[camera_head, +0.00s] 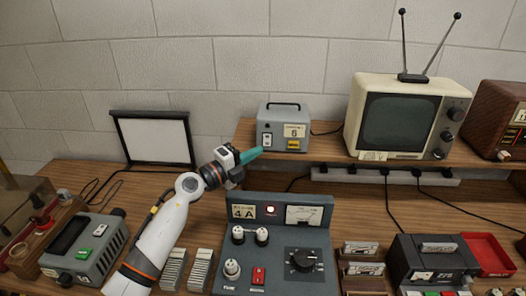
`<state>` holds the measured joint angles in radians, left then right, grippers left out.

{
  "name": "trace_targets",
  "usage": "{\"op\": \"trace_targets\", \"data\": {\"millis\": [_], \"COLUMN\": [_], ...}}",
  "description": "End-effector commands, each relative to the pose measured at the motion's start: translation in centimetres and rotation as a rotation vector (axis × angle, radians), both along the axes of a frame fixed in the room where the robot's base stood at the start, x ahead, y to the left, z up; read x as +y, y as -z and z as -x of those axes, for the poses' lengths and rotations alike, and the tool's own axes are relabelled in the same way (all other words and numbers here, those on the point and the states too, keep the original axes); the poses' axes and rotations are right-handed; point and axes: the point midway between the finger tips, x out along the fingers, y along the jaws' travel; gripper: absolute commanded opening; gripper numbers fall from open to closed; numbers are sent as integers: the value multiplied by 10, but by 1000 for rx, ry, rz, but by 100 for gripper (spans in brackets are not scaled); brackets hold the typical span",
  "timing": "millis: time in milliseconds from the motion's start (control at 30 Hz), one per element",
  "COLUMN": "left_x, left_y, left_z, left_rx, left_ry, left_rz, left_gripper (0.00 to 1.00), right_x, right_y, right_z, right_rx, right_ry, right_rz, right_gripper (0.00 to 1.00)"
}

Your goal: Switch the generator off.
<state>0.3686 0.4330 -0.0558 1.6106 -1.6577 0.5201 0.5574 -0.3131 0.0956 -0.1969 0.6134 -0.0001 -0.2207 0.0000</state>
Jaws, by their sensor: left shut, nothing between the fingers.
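A grey console marked 4 A (281,222) stands on the bench below, with a lit lamp (270,210), a gauge, a black knob (303,260) and a red rocker switch (258,276). No readable label tells which one is the generator. My left gripper (252,155) is shut and empty, its teal fingertips just left of the shelf box's front, near its switch; contact cannot be told. My right gripper is out of view.
A cream television (405,118) with antennas and a brown radio (500,120) stand on the shelf (330,156). A power strip (385,177) runs under its edge. A grey device (85,250) and a framed screen (155,138) are at left; a black unit (432,262) and red tray (485,254) at right.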

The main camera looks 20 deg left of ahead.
Motion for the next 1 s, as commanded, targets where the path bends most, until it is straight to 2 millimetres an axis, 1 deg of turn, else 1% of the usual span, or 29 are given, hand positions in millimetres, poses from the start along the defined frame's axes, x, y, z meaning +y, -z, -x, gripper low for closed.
{"op": "trace_targets", "data": {"millis": [33,133,267,333,400,633,1000], "left_x": [5,14,23,27,30,32,31], "left_y": [2,1,-2,-2,-4,-6,-6], "left_z": [8,23,41,48,53,57,57], "left_rx": [1,1,1,1,0,0,0], "left_ry": [-1,-1,0,0,0,0,0], "left_rz": [-5,-4,-3,-3,-1,1,1], "left_gripper": [0,0,0,0,0,0,0], "right_x": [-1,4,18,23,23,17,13], "right_y": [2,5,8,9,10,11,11], "right_z": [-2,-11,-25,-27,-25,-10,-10], "right_rx": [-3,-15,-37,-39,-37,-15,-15], "right_ry": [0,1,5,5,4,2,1], "right_rz": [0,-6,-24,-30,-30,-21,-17], "right_gripper": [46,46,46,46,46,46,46]}}
